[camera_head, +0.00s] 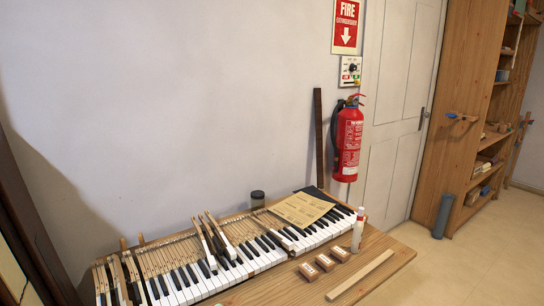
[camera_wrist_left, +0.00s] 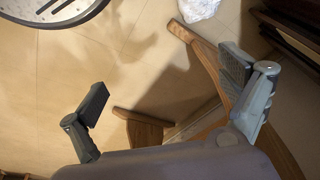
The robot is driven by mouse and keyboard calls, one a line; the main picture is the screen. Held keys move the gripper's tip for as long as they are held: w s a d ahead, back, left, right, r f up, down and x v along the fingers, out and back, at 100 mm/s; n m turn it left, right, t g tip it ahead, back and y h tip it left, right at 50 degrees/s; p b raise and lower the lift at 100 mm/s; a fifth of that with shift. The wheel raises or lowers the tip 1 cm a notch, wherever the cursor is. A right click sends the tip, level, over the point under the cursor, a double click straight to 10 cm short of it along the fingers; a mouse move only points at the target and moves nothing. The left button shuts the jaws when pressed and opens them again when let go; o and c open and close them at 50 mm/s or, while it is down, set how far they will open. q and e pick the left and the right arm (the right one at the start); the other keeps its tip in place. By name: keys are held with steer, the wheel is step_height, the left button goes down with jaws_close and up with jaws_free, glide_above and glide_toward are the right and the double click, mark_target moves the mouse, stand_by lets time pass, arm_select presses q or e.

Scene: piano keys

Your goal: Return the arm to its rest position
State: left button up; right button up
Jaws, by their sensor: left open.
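My left gripper (camera_wrist_left: 165,98) shows in the left wrist view, with its two fingers wide apart and nothing between them. Below it are the tan floor and some wooden pieces. Neither gripper shows in the head view. The piano keyboard (camera_head: 235,262) lies on a wooden bench there, with several keys lifted or lying loose across its left half. My right gripper is in neither view.
A fire extinguisher (camera_head: 348,145) hangs on the wall. Wooden legs (camera_wrist_left: 145,128) stand near the gripper. Floor (camera_head: 480,260) is clear at right.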

arm_select(q)
steer(key=s+a+f+g, duration=0.1)
steer(key=s+a+f, duration=0.2)
steer(key=s+f, duration=1.4)
step_height(320, 180, down, 3)
steer(key=shift+s+f+g, duration=0.15)
steer(key=shift+s+g, duration=0.1)
steer(key=shift+g, duration=0.05)
